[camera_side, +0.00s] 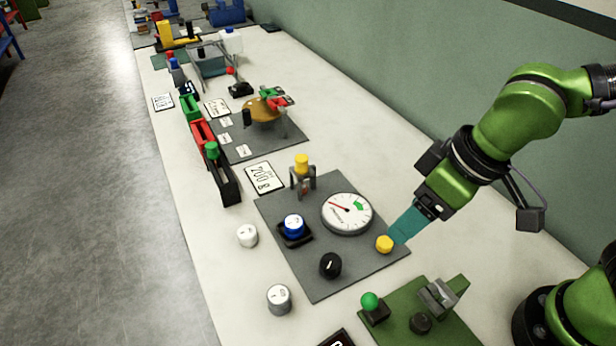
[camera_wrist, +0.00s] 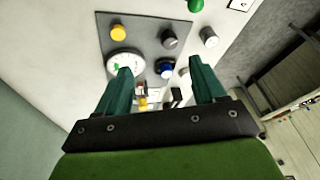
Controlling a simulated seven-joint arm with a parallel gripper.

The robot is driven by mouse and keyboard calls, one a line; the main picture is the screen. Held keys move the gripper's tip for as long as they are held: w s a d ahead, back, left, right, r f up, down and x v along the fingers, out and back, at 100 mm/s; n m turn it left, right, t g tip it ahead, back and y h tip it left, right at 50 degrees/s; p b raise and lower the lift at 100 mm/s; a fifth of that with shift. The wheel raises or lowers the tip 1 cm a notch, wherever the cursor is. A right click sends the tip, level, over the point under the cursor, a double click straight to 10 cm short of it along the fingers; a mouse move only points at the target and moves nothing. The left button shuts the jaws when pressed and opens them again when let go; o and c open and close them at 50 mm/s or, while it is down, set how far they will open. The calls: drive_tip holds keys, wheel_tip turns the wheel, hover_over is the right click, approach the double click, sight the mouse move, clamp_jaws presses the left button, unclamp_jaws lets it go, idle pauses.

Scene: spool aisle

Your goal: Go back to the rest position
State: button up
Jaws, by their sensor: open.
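My gripper (camera_side: 398,232) reaches in from the right in the side view, tilted downward, with teal fingers over the right part of a grey plate. Its tips appear close to a yellow knob (camera_side: 384,243) there, but the height between them is hard to judge. In the wrist view my gripper (camera_wrist: 163,82) shows two teal fingers spread wide with nothing held. Between and beyond them lie the round white gauge (camera_wrist: 122,64), the blue-topped piece (camera_wrist: 167,67) and the yellow knob (camera_wrist: 118,33). No rest position is marked in view.
The grey plate (camera_side: 330,285) carries the gauge (camera_side: 347,214), a black knob (camera_side: 330,265) and a small stand with a yellow top (camera_side: 302,165). White cylinders (camera_side: 279,298) stand left of it. A green plate (camera_side: 400,325) lies in front. The green wall (camera_side: 400,90) runs behind.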

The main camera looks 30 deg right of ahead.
drive_tip(key=d+r+m+t, duration=0.2)
drive_tip(key=d+m, duration=0.2)
drive_tip(key=d, duration=0.4)
drive_tip(key=d+r+m+t, duration=0.2)
drive_tip(key=d+r+m, duration=0.1)
drive_tip(key=d, duration=0.5)
drive_tip(key=shift+d+r+m+h, duration=0.25)
drive_tip(key=shift+r+m+h, duration=0.15)
drive_tip(key=shift+m, duration=0.2)
drive_tip(key=shift+w, duration=0.1)
